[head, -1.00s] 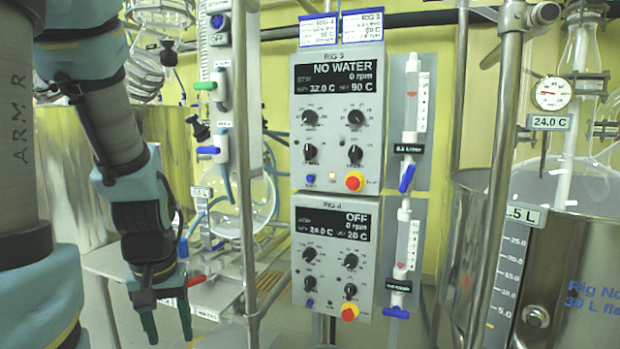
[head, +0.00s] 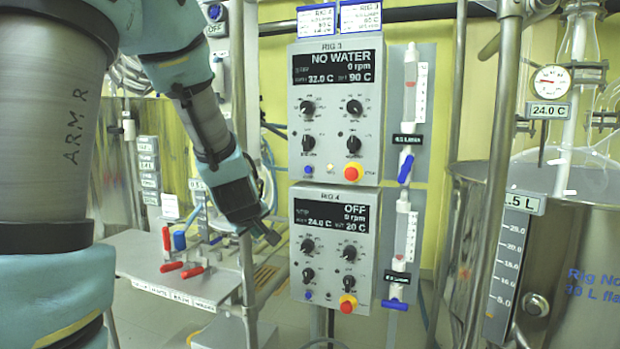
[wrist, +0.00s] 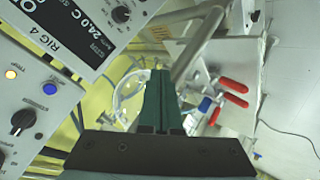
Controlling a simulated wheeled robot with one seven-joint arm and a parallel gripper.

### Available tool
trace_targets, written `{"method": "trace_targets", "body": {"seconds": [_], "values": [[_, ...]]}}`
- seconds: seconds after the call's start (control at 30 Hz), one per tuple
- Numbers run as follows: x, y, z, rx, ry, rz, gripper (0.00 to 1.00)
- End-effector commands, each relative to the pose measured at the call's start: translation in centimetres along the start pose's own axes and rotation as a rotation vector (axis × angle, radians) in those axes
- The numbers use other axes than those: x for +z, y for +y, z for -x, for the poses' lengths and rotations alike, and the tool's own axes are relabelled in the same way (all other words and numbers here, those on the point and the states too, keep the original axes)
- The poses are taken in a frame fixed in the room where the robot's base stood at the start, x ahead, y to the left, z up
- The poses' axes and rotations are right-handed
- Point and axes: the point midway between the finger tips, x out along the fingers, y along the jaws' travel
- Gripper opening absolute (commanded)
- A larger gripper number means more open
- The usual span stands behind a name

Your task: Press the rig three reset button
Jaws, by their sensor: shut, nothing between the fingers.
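The rig 3 control box (head: 338,95) hangs above the rig 4 box (head: 335,247). Its display reads NO WATER, 0 rpm, 32.0 C and 90 C. A small blue button (head: 308,170) sits at its lower left, beside a pale lamp (head: 331,168) and a red knob on yellow (head: 352,173). Their small labels are unreadable. The blue button also shows in the wrist view (wrist: 50,89), near the lit lamp (wrist: 11,74). My gripper (head: 272,238) is left of the rig 4 box, below the button and apart from it. Its green fingers (wrist: 160,74) are shut and empty.
A steel upright (head: 244,150) stands left of the boxes, close to my arm. A low shelf (head: 140,258) at left carries red-handled items (head: 183,270). A flowmeter with a blue valve (head: 405,168) is right of rig 3. A steel vessel (head: 570,250) stands at right.

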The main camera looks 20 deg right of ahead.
Motion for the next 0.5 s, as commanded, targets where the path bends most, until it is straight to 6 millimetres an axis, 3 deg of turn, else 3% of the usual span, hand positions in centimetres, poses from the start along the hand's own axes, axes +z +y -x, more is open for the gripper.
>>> {"method": "trace_targets", "body": {"seconds": [0.03,0.2,0.33,0.5], "values": [[-0.1,2.8,-1.0,0.053,0.06,0.066,0.0],[-1.4,10.5,-1.8,0.212,0.269,0.333,0.0],[-1.3,14.8,-1.2,0.315,0.41,0.546,0.0],[-0.2,17.9,0.6,0.409,0.563,0.782,0.0]]}}
